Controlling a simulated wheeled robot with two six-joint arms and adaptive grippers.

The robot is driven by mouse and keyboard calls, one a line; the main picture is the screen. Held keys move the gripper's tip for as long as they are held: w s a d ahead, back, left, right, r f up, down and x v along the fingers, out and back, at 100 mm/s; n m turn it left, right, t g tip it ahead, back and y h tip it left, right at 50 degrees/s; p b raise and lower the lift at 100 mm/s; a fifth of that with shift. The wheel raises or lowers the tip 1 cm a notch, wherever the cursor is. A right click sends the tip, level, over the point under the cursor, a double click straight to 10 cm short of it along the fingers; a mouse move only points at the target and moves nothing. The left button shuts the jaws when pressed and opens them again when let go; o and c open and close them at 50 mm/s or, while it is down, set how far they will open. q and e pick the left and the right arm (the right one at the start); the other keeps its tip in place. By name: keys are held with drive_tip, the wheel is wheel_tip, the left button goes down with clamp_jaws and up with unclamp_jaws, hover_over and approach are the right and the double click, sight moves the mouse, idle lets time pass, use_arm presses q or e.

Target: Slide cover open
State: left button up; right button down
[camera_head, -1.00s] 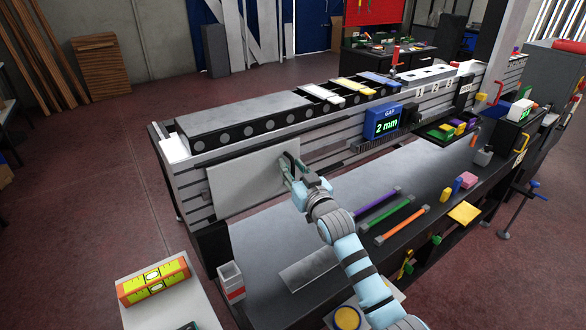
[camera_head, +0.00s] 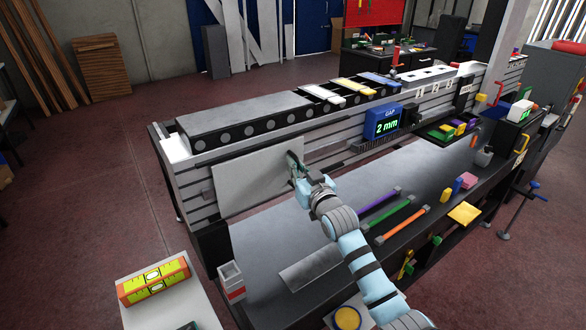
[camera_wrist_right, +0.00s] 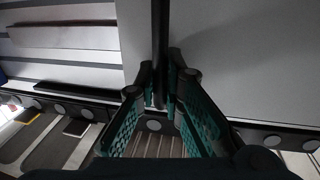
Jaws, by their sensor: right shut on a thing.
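The cover is a flat light grey panel (camera_head: 255,182) on the slatted front of the long bench unit in the head view. It also shows in the right wrist view (camera_wrist_right: 245,70). A dark upright handle (camera_head: 291,160) stands near the cover's right edge. My right gripper (camera_head: 298,169) is shut on this handle. In the wrist view the dark handle bar (camera_wrist_right: 160,35) runs between the two teal-padded fingers (camera_wrist_right: 160,95). The fingers hide part of the handle. My left gripper is not in view.
Bare slats (camera_head: 325,150) lie right of the cover, up to a blue gap display (camera_head: 384,121) reading 2 mm. Coloured bars (camera_head: 380,205) lie on the grey worktop below. An orange spirit level (camera_head: 153,281) lies at the front left.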

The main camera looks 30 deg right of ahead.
drive_tip(key=d+b, duration=0.1)
drive_tip(key=d, duration=0.1)
drive_tip(key=d+b, duration=0.2)
drive_tip(key=d, duration=0.1)
drive_tip(key=w+d+b, duration=0.1)
drive_tip(key=d+b, duration=0.1)
drive_tip(key=d, duration=0.1)
drive_tip(key=shift+f, duration=0.4)
drive_tip(key=w+d+b, duration=0.1)
drive_tip(key=d+b, duration=0.6)
drive_tip(key=shift+d+r+b, duration=0.2)
drive_tip(key=shift+r+b, duration=0.15)
drive_tip(key=shift+r, duration=0.1)
drive_tip(key=c, duration=1.7)
unclamp_jaws()
